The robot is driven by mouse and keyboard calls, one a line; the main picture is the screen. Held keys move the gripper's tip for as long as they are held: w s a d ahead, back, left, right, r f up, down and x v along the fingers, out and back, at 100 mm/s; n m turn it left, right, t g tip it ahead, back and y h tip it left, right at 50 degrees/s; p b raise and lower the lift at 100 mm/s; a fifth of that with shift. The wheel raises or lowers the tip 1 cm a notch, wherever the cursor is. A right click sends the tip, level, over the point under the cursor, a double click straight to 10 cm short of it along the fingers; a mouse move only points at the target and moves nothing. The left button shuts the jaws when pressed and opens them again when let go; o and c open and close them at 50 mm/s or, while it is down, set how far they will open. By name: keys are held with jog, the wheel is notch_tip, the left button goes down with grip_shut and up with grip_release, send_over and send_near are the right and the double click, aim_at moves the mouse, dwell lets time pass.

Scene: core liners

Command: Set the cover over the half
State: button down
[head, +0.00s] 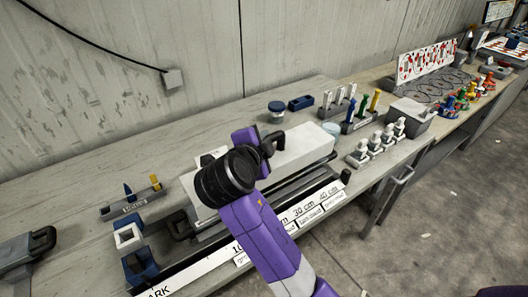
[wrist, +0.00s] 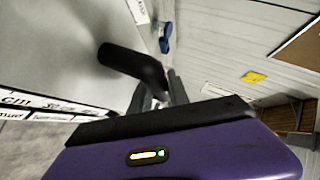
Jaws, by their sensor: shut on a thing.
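The cover is a long white box-shaped lid (head: 305,149) lying lengthwise along the bench, partly hidden behind my wrist. A dark handle (head: 271,141) rises from it; in the wrist view the black handle (wrist: 132,66) stands against the pale cover surface (wrist: 70,45). My gripper (head: 262,148) is at this handle, and in the wrist view its fingers (wrist: 163,95) are shut at the handle's base. Dark, rod-like edges (head: 305,178) show along the cover's front side. The half under or beside the cover is mostly hidden, and I cannot tell whether the cover touches it.
A white scale strip (head: 305,207) marked in cm runs along the bench front. A blue-and-white block (head: 129,236) and a small tool rack (head: 132,203) stand at left.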

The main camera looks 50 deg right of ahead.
notch_tip(320, 180, down, 4)
jog(key=shift+r, duration=0.1)
jog(key=shift+f+b, duration=0.65)
jog(key=shift+f, duration=0.1)
jog(key=c, duration=1.3)
grip_release()
jog(key=shift+o, duration=0.2)
jog(key=shift+r, duration=0.15)
